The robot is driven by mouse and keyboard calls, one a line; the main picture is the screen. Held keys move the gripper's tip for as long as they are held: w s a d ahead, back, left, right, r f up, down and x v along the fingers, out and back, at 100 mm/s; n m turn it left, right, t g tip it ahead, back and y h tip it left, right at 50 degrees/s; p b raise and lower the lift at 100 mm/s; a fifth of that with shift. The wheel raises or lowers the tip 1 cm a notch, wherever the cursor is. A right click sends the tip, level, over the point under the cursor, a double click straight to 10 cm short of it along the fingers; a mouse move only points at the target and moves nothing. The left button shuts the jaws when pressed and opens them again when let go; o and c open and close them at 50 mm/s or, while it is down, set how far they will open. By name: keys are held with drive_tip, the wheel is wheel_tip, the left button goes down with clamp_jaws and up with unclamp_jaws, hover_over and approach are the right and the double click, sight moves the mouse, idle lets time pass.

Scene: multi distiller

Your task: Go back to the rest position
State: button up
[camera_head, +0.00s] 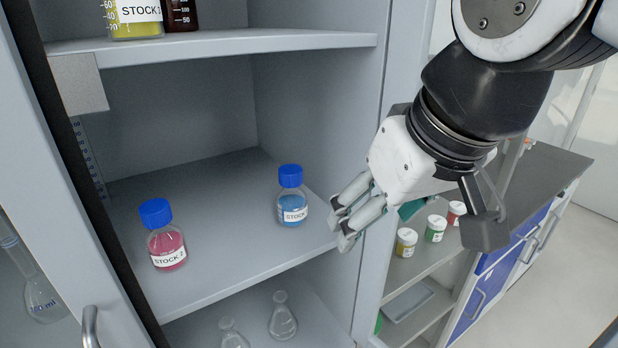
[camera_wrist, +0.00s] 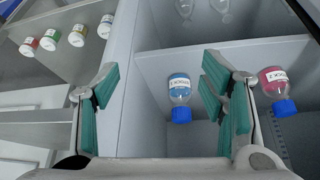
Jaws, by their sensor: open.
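My gripper (camera_head: 347,222) is open and empty at the front right edge of the cabinet's middle shelf (camera_head: 225,262). Its teal-padded fingers stand apart in the wrist view (camera_wrist: 165,105). A blue-capped bottle with blue liquid (camera_head: 291,197) stands upright on that shelf, left of the fingers and apart from them in the head view. In the wrist view it (camera_wrist: 180,92) appears between the two fingers, farther off. A blue-capped bottle with pink liquid (camera_head: 165,238), labelled STOCK, stands on the same shelf at the left; it also shows in the wrist view (camera_wrist: 275,88).
Yellow (camera_head: 136,20) and brown bottles (camera_head: 180,14) stand on the upper shelf, flasks (camera_head: 282,316) below. The cabinet's right wall (camera_head: 372,150) is close to my gripper. Small labelled jars (camera_head: 406,242) stand on a shelf to the right. An open door with a handle (camera_head: 90,325) is at left.

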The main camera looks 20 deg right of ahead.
wheel_tip(320, 180, down, 5)
drive_tip(key=s+d+m, duration=0.1)
drive_tip(key=s+d, duration=0.1)
drive_tip(key=shift+f, duration=0.15)
